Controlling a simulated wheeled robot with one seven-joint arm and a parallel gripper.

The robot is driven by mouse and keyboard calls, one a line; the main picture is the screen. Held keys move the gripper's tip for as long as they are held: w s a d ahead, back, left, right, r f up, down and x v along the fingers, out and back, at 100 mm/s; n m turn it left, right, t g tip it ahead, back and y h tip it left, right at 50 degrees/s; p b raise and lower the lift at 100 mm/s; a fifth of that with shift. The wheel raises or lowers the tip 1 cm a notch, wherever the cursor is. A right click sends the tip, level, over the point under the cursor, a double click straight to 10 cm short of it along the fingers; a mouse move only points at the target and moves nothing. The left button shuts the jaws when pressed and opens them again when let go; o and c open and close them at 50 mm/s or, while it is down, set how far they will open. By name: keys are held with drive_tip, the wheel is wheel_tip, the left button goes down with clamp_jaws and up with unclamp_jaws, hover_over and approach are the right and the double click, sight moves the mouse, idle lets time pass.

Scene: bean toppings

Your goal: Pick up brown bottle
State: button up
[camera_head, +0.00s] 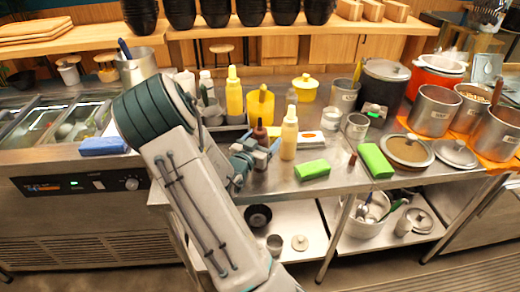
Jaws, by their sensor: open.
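The brown bottle (259,132) stands on the steel counter, left of a pale yellow squeeze bottle. The bottle looks upright.
The pale yellow squeeze bottle (289,133) stands close to the right of my gripper. A green block (312,170) lies in front of it. A yellow bottle (234,96) and a yellow pitcher (260,106) stand behind. A blue block (103,146) lies left.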

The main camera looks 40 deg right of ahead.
sight(266, 129)
drive_tip(key=c, duration=0.8)
drive_tip(key=shift+r, duration=0.15)
drive_tip(key=shift+r, duration=0.5)
drive_tip(key=r, duration=0.2)
drive_tip(key=s+r, duration=0.1)
drive_tip(key=shift+d+r, duration=0.25)
drive_tip(key=s+d+r+b, duration=0.1)
drive_tip(key=s+d+r, duration=0.4)
drive_tip(key=s, duration=0.4)
drive_tip(key=shift+d+r, duration=0.2)
drive_tip(key=shift+r, duration=0.4)
drive_tip(key=shift+o, duration=0.5)
